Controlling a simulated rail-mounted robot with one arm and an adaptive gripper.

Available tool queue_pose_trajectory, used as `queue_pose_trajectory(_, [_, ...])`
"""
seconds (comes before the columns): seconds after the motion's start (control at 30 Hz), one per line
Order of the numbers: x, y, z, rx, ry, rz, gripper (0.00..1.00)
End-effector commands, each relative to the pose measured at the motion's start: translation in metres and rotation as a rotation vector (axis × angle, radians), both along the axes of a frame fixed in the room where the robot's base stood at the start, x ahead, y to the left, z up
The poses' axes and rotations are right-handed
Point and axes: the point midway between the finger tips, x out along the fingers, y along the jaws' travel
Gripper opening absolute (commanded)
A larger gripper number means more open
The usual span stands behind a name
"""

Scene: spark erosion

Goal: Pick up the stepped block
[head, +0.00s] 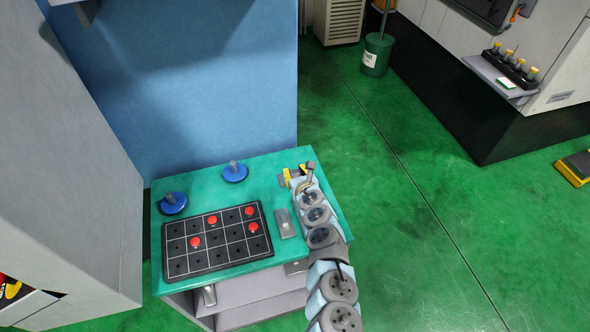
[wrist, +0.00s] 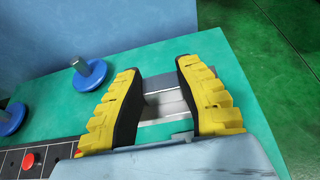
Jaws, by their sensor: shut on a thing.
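My gripper (head: 296,178) is at the back right of the green-topped table (head: 195,176), seen partly from behind my arm. In the wrist view my gripper (wrist: 160,95) shows two yellow and black fingers closed on a grey block with step-like ridges, the stepped block (wrist: 165,104). The block lies between the fingers, low over or on the green top; I cannot tell whether it touches. In the head view only a small grey part of the block (head: 283,182) shows beside the finger; the rest is hidden.
A grey piece (head: 284,223) lies on the table left of my arm. A black tray (head: 216,240) with several red-topped pieces is further left. Two blue discs with grey posts (head: 173,203) (head: 235,171) stand behind it. A blue wall (head: 215,80) rises behind the table.

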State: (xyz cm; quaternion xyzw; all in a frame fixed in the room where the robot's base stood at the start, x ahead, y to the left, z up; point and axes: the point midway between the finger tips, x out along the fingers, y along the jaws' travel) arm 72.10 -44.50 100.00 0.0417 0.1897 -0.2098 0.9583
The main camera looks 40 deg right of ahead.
Motion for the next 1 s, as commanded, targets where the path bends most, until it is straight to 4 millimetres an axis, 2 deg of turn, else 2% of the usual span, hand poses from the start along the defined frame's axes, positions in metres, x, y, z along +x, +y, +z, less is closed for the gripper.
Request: queue_pose_trajectory(1.0, [-0.035, 0.019, 0.019, 0.000, 0.002, 0.000, 0.00])
